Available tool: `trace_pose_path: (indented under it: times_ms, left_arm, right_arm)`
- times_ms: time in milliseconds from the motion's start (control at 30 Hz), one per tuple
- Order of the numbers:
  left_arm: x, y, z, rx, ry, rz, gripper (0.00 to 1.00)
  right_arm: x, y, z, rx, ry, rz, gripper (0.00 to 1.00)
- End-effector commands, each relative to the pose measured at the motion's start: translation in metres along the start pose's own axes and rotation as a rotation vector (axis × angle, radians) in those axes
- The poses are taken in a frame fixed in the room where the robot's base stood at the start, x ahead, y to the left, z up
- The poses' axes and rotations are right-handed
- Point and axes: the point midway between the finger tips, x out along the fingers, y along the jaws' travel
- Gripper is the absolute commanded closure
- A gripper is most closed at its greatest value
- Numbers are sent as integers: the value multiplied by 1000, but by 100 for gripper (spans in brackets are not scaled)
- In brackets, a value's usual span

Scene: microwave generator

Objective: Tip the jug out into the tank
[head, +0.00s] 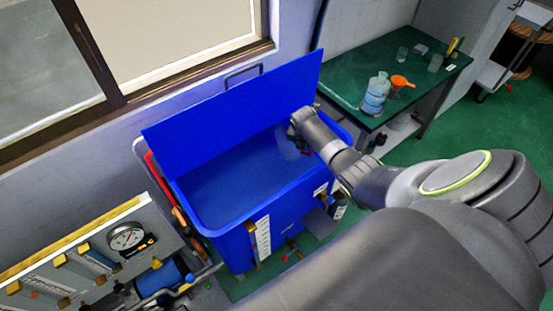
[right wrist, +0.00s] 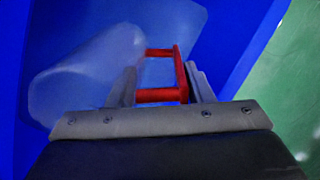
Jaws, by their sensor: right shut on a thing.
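The jug (right wrist: 85,82) is translucent and pale with a red handle (right wrist: 181,72). In the right wrist view it lies tilted well over on its side, with its rounded end to the left. My right gripper (right wrist: 162,86) is shut on the red handle. The tank (head: 222,242) is a large blue open box with its lid (head: 235,100) raised at the back. In the head view my right gripper (head: 300,150) hangs over the tank's right part, and the arm mostly hides the jug. I cannot tell whether anything flows from it. My left gripper is not in view.
A green table (head: 340,75) stands behind right, with a blue-labelled bottle (head: 375,94), an orange funnel (head: 401,82) and small glass cups. A panel with a pressure gauge (head: 127,237) is at the lower left.

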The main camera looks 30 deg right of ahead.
Motion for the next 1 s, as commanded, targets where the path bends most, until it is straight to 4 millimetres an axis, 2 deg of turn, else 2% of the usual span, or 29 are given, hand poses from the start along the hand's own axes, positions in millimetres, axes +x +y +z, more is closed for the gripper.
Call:
trace_pose_path:
  times_ms: [167, 500, 700, 1000]
  left_arm:
    - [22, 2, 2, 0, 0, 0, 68]
    - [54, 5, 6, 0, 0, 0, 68]
    - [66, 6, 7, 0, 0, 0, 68]
    - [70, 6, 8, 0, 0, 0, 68]
  right_arm:
    - [13, 0, 6, 2, 101, -2, 100]
    - [21, 1, 12, 0, 252, -2, 100]
    - [22, 0, 15, -1, 298, -4, 100]
    - [21, 0, 16, -2, 324, -3, 100]
